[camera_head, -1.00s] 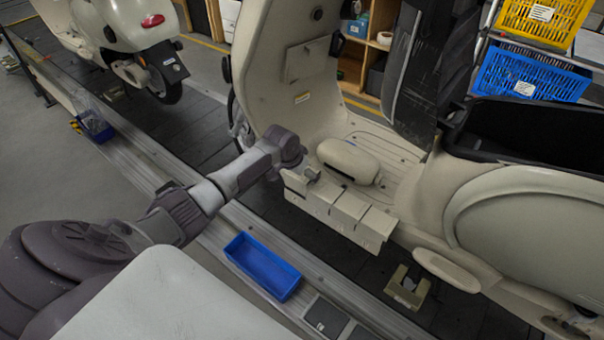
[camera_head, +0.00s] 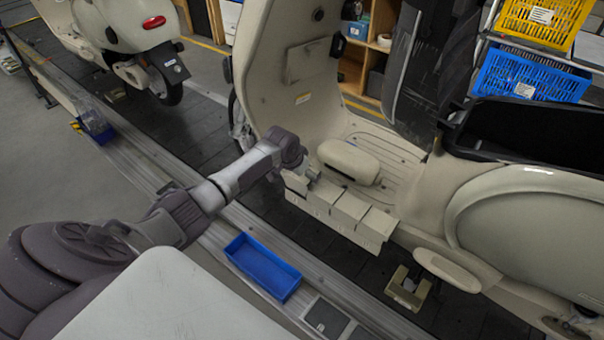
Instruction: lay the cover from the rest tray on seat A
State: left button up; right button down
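A scooter body (camera_head: 291,107) in cream stands on the conveyor. A rounded cream oblong piece (camera_head: 348,158) with a dark slot in its side lies on its footboard; it may be the cover. A cream block-like holder (camera_head: 345,212) with several sections runs along the footboard's near edge; I cannot tell whether it is the rest tray or has seat A. My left arm reaches in from the left, and my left gripper (camera_head: 310,176) is at the holder's left end, just left of the oblong piece. Its fingers are small and partly hidden, so its grip is unclear. My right gripper is out of view.
A blue bin (camera_head: 262,268) sits on the conveyor's near rail, with dark square pads (camera_head: 327,319) beside it. The scooter's steep front shield rises behind my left gripper. Another scooter (camera_head: 115,25) stands at upper left. Yellow and blue crates (camera_head: 530,75) are at upper right.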

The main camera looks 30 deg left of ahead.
pick_arm(q)
jog(key=shift+s+f+g, duration=0.15)
jog(key=shift+s+f, duration=0.3)
jog(key=shift+f, duration=0.15)
jog(key=shift+s+f+g, duration=0.15)
jog(key=shift+s+f, duration=0.25)
jog(key=shift+f, duration=0.2)
jog(key=shift+w+r, duration=0.1)
jog(key=shift+r, duration=0.45)
jog(key=v, duration=0.2)
jog(key=w+v, duration=0.1)
jog(key=v, duration=0.5)
jog(key=shift+r, duration=0.5)
